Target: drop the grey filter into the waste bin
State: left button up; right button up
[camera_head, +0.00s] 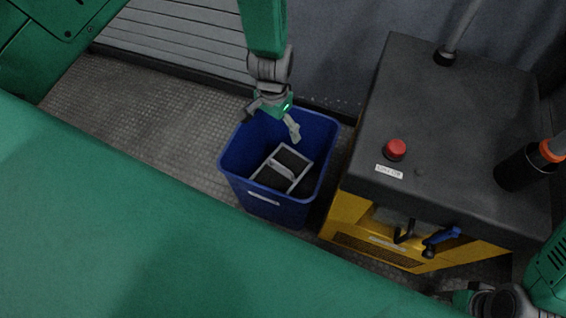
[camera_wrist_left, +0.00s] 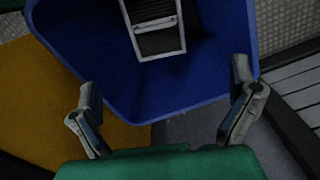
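The grey filter (camera_head: 282,170) is a framed block with a light handle bar. It lies inside the blue waste bin (camera_head: 262,206), apart from any gripper. In the left wrist view the filter (camera_wrist_left: 160,42) shows at the top, within the walls of the bin (camera_wrist_left: 105,78). My left gripper (camera_head: 272,122) is over the bin's far rim, open and empty, with its fingers spread wide; they also show in the left wrist view (camera_wrist_left: 165,112). Part of my right arm shows at the lower right in the head view; its fingertips are not clearly visible.
A yellow cabinet (camera_head: 345,218) with a dark top (camera_head: 440,130) and a red button (camera_head: 395,149) stands right of the bin. A blue-handled lever (camera_head: 441,237) is on its front. Grey slatted panels (camera_head: 185,45) stand behind. Bare textured floor (camera_head: 130,125) lies left of the bin.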

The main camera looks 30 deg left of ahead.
pick_arm(q)
notch_tip(320, 180, up, 12)
dwell(0.9)
